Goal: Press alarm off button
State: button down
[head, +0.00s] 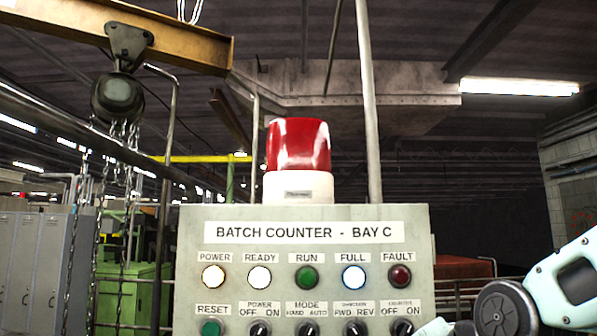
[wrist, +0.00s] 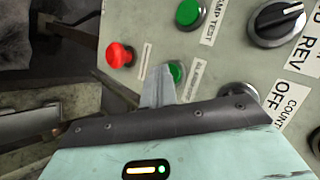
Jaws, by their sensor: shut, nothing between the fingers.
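In the wrist view my gripper (wrist: 158,84) is shut and empty, its grey fingertips just left of a green button (wrist: 176,72) on the control panel. The fingers overlap the button's edge in the picture; I cannot tell whether they touch it. A label beside this button is partly hidden and too small to read surely. Another green button (wrist: 189,12) carries a label ending in "LAMP TEST". A red button (wrist: 119,55) is at the left. In the head view the gripper and these buttons are not clearly visible.
The head view shows the panel (head: 306,213) marked "BATCH COUNTER - BAY C" with lamps, switches and a red beacon (head: 298,147) on top. A black rotary switch (wrist: 276,20) lies right of the fingers. A chain hoist (head: 118,98) hangs at the left.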

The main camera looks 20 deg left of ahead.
jog(key=shift+s, duration=0.2)
jog(key=s+d+b, duration=0.1)
jog(key=s+b, duration=0.2)
jog(key=s, duration=0.2)
jog(key=shift+s+d, duration=0.4)
dwell(0.3)
jog(key=s+d+f+n+g+h+b, duration=0.2)
jog(key=s+d+f+n+b, duration=0.1)
jog(key=s+f+n, duration=0.2)
jog(key=s+d+f+n+g+h+b, duration=0.1)
jog(key=s+d+f+n+g+b, duration=0.2)
jog(key=s+f, duration=0.6)
jog(key=s+d+f+n+g+h+b, duration=0.2)
jog(key=s+d+f+n+b, duration=0.2)
jog(key=f, duration=1)
jog(key=s+n, duration=0.3)
jog(key=shift+s+d+g+h+b, duration=0.15)
jog(key=shift+s+g+h+b, duration=0.05)
jog(key=shift+g+h+b, duration=0.15)
jog(key=shift+f, duration=0.1)
